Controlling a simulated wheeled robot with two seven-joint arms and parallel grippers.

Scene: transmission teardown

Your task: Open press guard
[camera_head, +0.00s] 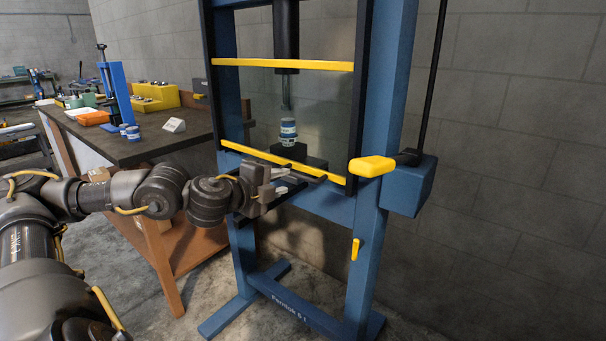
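The blue press (376,120) stands upright in the middle of the head view. Its guard is a dark frame with a clear panel and yellow bars (282,65) across the front of the press opening. Behind the guard, a blue and white can-like part (288,132) stands on a dark block below the ram (287,40). My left gripper (291,178) is at the guard's lower edge, by the lower yellow bar and a dark handle-like bar. Whether its fingers touch or hold it cannot be told. My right gripper is not in view.
A yellow-ended lever (371,166) juts from the right post. A grey wall is close behind on the right.

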